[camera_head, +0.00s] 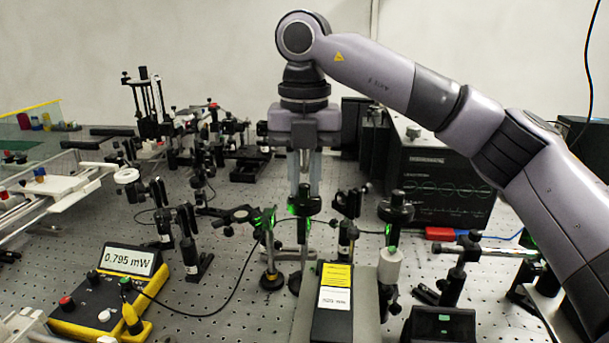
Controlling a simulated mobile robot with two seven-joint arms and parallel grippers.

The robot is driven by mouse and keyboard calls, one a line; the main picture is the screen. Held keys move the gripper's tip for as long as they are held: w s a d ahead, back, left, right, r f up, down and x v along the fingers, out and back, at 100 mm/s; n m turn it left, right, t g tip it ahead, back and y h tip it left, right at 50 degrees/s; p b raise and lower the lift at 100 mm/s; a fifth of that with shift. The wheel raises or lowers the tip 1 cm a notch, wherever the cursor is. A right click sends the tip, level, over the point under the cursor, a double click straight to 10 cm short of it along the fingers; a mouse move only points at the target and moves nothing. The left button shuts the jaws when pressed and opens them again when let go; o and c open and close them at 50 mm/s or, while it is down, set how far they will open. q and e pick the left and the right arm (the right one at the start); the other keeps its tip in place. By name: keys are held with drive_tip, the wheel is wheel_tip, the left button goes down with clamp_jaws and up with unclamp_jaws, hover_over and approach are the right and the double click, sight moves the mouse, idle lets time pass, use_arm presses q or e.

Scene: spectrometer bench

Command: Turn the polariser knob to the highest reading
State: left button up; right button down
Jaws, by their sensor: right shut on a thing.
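My right gripper (305,187) comes down from above in the middle of the view, its two pale fingers shut on the top of a black polariser knob (305,204). The knob sits on a post mount among the optics, with green light on its left side. The fingers hide part of the knob's top, and no angle mark is legible. The power meter (86,321) is a yellow and black box at the lower left. Its tilted display (130,261) reads 0.795 mW. My left gripper is not in view.
A yellow-labelled laser box (333,312) stands at the front centre. Black optic mounts stand close on both sides of the knob, including one (396,207) with green light. A black cable (232,299) runs from the meter across the perforated bench. A black instrument (440,185) stands behind right.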

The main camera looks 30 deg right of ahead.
sight(305, 186)
idle(0.3)
drive_tip(key=c, duration=1)
unclamp_jaws()
drive_tip(key=shift+c, duration=0.2)
drive_tip(key=shift+r, duration=0.15)
wheel_tip(305, 186, up, 7)
drive_tip(key=shift+p, duration=0.85)
